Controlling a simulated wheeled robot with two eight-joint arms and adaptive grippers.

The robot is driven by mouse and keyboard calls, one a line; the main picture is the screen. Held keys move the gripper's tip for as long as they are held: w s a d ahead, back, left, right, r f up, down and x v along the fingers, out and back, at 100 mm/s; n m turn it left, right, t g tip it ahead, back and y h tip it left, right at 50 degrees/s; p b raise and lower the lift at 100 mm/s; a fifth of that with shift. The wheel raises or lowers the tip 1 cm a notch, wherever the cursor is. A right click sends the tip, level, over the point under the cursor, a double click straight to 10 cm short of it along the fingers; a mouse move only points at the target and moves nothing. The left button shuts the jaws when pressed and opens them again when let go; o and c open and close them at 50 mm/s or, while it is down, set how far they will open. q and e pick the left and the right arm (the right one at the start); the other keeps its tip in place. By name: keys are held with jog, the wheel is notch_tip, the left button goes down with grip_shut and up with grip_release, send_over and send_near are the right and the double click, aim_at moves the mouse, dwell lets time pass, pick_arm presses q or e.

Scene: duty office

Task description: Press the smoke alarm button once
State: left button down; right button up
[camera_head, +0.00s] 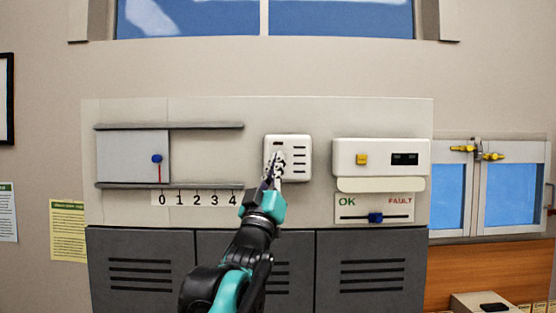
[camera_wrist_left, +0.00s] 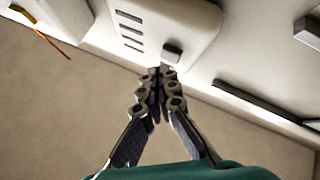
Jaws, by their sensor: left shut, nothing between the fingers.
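The smoke alarm (camera_head: 301,174) is a white rounded box with dark slots, mounted on the pale wall panel. Its small dark reddish button (camera_head: 278,143) sits near the top left of its face. In the left wrist view the alarm (camera_wrist_left: 185,22) fills the top, with the dark button (camera_wrist_left: 172,53) on its face. My left gripper (camera_head: 279,156) is shut and empty, pointing at the alarm, its tips just below the button. In the left wrist view the closed fingertips (camera_wrist_left: 161,70) are right by the button; I cannot tell whether they touch it. My right gripper is not in view.
Left of the alarm is a sliding plate (camera_head: 125,155) with a blue knob above a number scale. Right of it are a white unit (camera_head: 380,172) with a yellow button and an OK/FAULT slider (camera_head: 376,218). Grey vented cabinets (camera_head: 372,270) stand below.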

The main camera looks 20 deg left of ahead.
pick_arm(q)
jog(key=shift+w+a, duration=0.1)
jog(key=shift+w, duration=0.25)
jog(key=shift+w+a, duration=0.15)
jog(key=shift+w, duration=0.25)
dwell(0.6)
jog(key=shift+s, duration=0.2)
jog(key=shift+s+d, duration=0.3)
jog(key=shift+s, duration=0.4)
jog(key=s, duration=0.2)
jog(key=s+d, duration=0.1)
jog(key=s, duration=0.1)
jog(key=shift+s+d, duration=0.15)
jog(key=shift+s, duration=0.15)
dwell(0.5)
